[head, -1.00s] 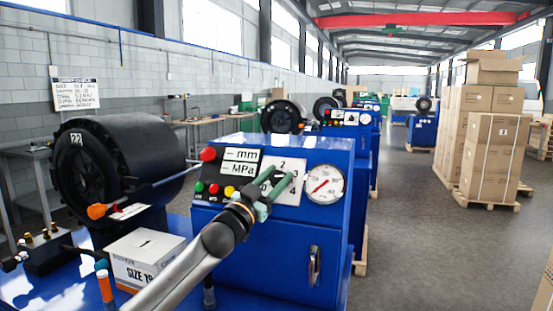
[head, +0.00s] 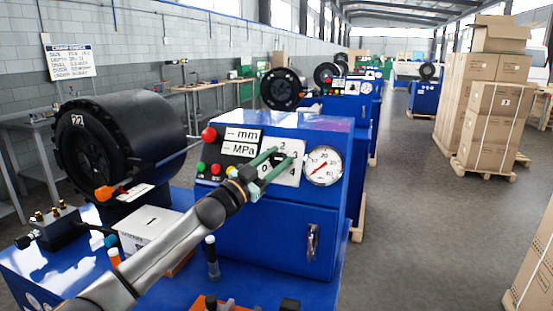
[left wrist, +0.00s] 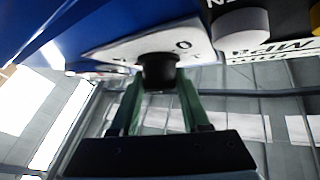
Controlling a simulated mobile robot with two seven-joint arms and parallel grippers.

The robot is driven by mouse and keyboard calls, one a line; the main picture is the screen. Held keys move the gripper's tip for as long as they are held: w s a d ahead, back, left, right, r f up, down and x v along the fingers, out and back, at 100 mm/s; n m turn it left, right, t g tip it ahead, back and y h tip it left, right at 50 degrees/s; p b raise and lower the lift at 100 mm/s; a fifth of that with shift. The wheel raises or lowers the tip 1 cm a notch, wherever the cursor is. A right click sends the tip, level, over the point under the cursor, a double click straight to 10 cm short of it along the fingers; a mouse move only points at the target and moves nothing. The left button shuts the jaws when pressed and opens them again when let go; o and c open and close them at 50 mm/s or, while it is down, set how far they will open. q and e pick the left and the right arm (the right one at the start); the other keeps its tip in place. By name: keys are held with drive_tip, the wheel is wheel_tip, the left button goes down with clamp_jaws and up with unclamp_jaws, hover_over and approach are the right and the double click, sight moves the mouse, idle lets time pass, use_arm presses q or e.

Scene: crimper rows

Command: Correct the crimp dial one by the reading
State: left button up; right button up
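The nearest blue crimper's control box (head: 270,245) has a white dial plate (head: 292,174) with numerals up to 4. My left gripper (head: 284,155) is in front of this plate, its green fingers apart and partly hiding the dial. In the left wrist view, the black dial knob (left wrist: 160,70) lies between the fingertips and nearly fills the gap. I cannot tell whether they press on it. A round gauge (head: 323,166) with a red needle is right of the plate. Display windows marked mm (head: 243,136) and MPa (head: 243,150) are at left; their values are unreadable. My right gripper is out of view.
A black crimping head (head: 125,140) stands left of the box, with a white carton (head: 150,228) below it. A wall chart (head: 69,60) hangs behind. More crimpers stand in a row beyond. Stacked cartons (head: 490,125) are at right; the aisle floor (head: 415,215) is clear.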

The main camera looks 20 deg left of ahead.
use_arm(q)
drive_tip(key=o, duration=0.4)
drive_tip(key=shift+b+v, duration=1.25)
drive_tip(key=shift+v, duration=5)
drive_tip(key=shift+f, duration=0.1)
